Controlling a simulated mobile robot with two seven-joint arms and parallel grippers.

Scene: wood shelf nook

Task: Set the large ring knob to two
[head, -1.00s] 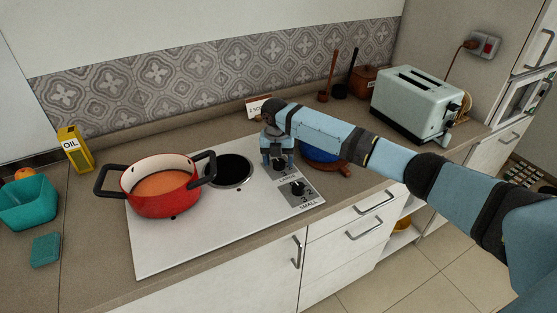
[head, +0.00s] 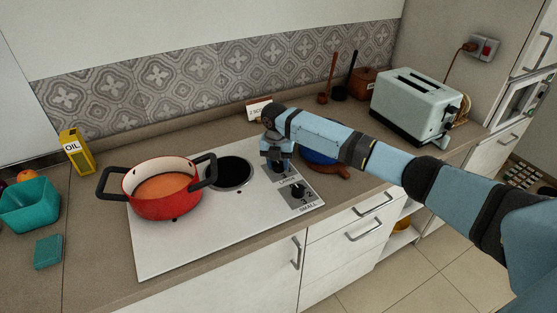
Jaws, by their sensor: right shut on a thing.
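The cooktop (head: 205,240) has a grey control panel on its right with two knobs. The large ring knob (head: 279,168) is the rear one, by the word LARGE, and is mostly hidden under my right gripper. My right gripper (head: 279,163) points down and is shut on this knob. The numbers around it are too covered to read its setting. The small ring knob (head: 299,190) is in front, by the word SMALL, and is uncovered. My left gripper is not in view.
A red pot (head: 165,190) of orange soup stands on the cooktop beside a bare dark ring (head: 231,172). A blue bowl (head: 318,156) and a brown-handled thing lie right of the panel under my forearm. A small card (head: 259,110) and a toaster (head: 416,104) stand behind.

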